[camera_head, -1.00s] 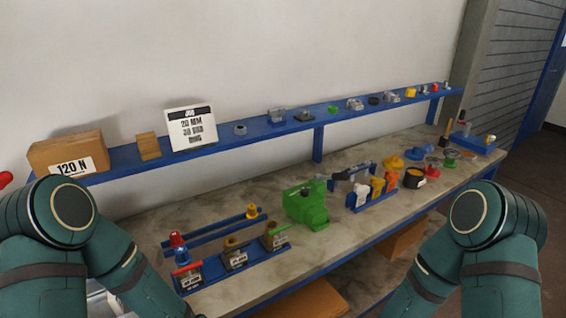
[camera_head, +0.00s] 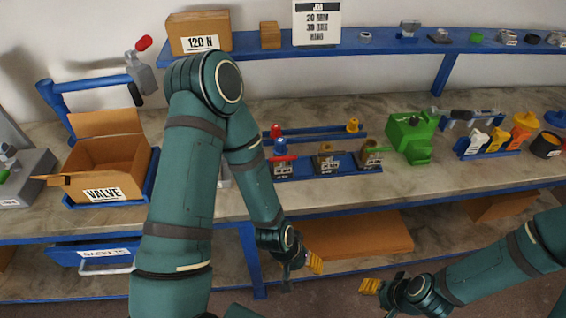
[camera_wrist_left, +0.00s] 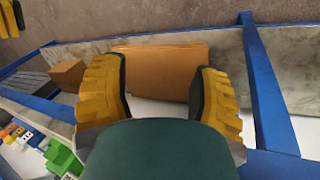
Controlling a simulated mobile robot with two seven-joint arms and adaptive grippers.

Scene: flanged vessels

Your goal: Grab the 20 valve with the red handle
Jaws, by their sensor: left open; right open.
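In the head view, a valve with a red handle (camera_head: 283,166) stands at the left end of a blue rack with several labelled slots. Its label is too small to read surely. My left gripper (camera_head: 302,273) is open and empty, low in front of the bench and below the rack. In the left wrist view its yellow-padded fingers (camera_wrist_left: 160,90) are apart, with nothing between them. My right gripper (camera_head: 376,289) is open and empty, to the right of the left one.
A cardboard box marked VALVE (camera_head: 112,178) stands on the bench at left. A green vise (camera_head: 411,137) stands right of the rack. A brown board (camera_head: 355,236) lies on the lower shelf. A blue upper shelf (camera_head: 385,48) holds small parts and a sign (camera_head: 317,22).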

